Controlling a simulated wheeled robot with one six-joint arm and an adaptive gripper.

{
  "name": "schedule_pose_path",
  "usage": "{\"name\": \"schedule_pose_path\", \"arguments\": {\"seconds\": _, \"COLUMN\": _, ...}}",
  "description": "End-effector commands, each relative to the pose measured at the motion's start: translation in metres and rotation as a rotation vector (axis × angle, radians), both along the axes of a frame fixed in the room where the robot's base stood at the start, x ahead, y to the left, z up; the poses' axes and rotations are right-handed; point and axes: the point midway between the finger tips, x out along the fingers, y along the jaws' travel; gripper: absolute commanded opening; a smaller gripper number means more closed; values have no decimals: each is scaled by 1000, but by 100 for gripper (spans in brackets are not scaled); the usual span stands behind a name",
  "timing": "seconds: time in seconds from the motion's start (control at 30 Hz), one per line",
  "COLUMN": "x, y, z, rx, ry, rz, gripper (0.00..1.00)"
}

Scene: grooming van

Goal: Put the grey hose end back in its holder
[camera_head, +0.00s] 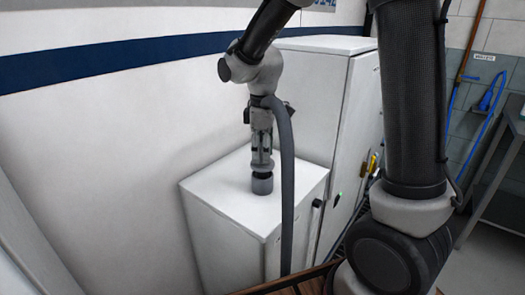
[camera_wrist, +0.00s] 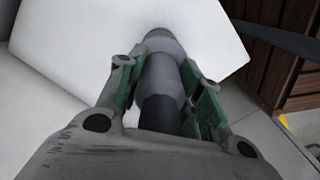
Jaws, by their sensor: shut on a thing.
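My gripper (camera_head: 262,150) is above the low white cabinet (camera_head: 225,195), pointing down. Its green-padded fingers, seen in the wrist view (camera_wrist: 163,82), are shut on the grey hose end (camera_wrist: 161,76). The hose end is roughly upright. Just below the fingers, a short darker grey cylinder (camera_head: 262,185), likely the holder, stands on the cabinet top. The hose end meets or overlaps it; I cannot tell how deep it sits. The grey hose (camera_head: 287,190) loops from beside my gripper and hangs down past the cabinet's front.
A taller white cabinet (camera_head: 310,95) stands right behind the low one. A white wall with a blue stripe (camera_head: 120,58) is at the left. Blue tools hang on the tiled wall at the far right, by a grey table (camera_head: 490,175). The cabinet top around the cylinder is clear.

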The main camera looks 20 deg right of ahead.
Motion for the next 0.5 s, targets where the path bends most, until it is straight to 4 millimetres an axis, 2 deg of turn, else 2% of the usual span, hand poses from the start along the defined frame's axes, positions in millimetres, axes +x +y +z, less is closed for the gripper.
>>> {"name": "schedule_pose_path", "arguments": {"seconds": 0.5, "x": 0, "y": 0, "z": -7, "rx": 0, "ry": 0, "rz": 0, "gripper": 0}}
